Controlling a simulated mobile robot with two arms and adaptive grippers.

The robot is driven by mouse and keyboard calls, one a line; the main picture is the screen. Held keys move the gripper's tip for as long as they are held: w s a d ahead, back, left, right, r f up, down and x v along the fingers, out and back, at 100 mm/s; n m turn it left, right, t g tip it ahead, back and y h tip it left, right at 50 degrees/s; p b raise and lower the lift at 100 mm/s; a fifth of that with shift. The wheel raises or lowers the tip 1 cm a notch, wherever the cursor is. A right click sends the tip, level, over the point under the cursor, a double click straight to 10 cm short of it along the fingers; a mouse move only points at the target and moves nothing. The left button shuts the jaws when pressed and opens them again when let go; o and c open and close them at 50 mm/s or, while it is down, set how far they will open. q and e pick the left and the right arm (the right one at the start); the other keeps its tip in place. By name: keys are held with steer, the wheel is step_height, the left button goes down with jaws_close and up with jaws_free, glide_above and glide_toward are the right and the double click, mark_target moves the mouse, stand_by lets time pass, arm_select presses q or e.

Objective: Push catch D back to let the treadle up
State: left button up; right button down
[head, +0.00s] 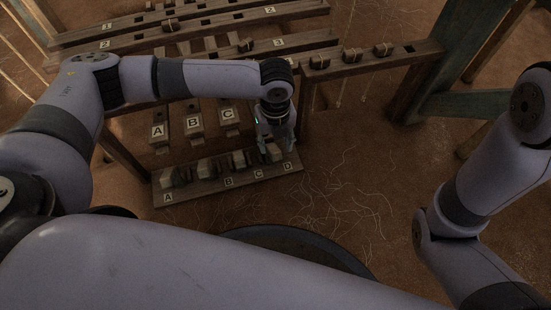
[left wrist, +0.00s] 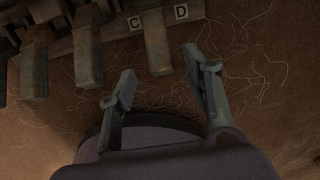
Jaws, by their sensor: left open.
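The catch board (head: 215,187) is a low wooden bar with white labels A to D along its front edge and several upright blocks on it. The block by label D (head: 288,166), which I take for catch D (head: 273,153), is partly hidden by my left gripper (head: 277,147). In the left wrist view, this block (left wrist: 155,42) stands between labels C (left wrist: 133,22) and D (left wrist: 181,12). My left gripper (left wrist: 160,62) is open, with its fingertips around or just above the block's near end; contact cannot be told. The treadle behind D is hidden. My right gripper is out of view.
Treadles labelled A (head: 158,131), B (head: 193,123) and C (head: 227,115) lie behind the board. Numbered wooden bars (head: 180,30) with pegs cross the back. A green loom post (head: 480,45) stands at right. The floor right of the board is clear except for loose threads (head: 345,195).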

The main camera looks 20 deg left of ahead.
mark_target(276, 151)
arm_select(q)
step_height(276, 151, down, 5)
steer(key=b, duration=0.3)
steer(key=shift+f, duration=0.1)
steer(key=shift+f+b, duration=0.45)
steer(key=shift+f, duration=0.3)
steer(key=shift+c, duration=0.2)
jaws_close()
